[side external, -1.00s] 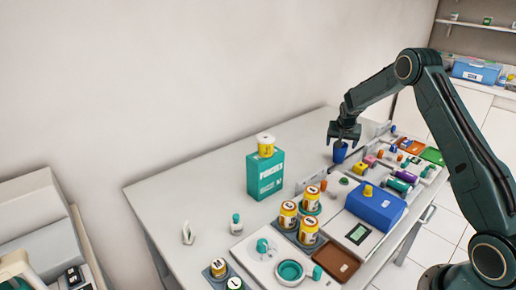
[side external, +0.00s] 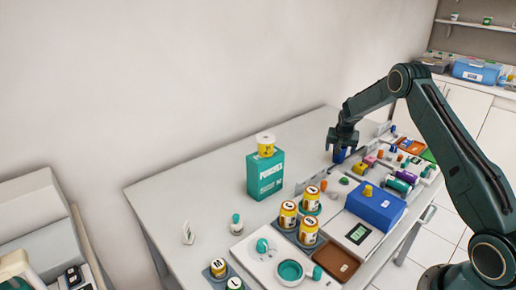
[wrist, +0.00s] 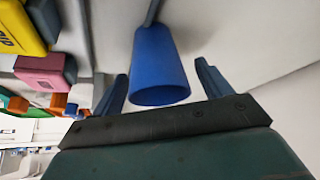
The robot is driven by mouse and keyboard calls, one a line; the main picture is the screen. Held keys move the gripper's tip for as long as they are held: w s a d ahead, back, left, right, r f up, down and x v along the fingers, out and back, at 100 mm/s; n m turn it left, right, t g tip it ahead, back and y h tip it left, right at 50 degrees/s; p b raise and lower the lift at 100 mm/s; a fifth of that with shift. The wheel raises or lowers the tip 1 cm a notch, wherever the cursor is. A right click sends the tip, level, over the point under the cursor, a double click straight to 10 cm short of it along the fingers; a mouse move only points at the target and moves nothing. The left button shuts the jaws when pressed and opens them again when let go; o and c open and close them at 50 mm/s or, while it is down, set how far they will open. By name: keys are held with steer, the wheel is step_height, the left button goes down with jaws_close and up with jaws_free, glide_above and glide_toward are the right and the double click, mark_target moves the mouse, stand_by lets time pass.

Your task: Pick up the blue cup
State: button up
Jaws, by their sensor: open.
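The blue cup (side external: 340,155) stands on the table near the back, partly hidden behind my gripper in the side view. It fills the middle of the wrist view (wrist: 159,65), with its rim toward my gripper. My gripper (side external: 339,147) is open and low over the cup. In the wrist view the two fingers of my gripper (wrist: 160,88) show on either side of the cup, with gaps between them and its wall. The cup's base is hard to make out.
A teal box (side external: 265,174) with a yellow-labelled jar (side external: 265,144) on it stands left of the cup. Coloured blocks, including a yellow one (side external: 361,168), lie close on the right. A blue box (side external: 376,207) is nearer the front.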

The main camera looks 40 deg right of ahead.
steer(key=c, duration=1)
steer(key=shift+r, duration=0.1)
step_height(320, 180, up, 20)
steer(key=shift+f, duration=0.1)
stand_by(0.5)
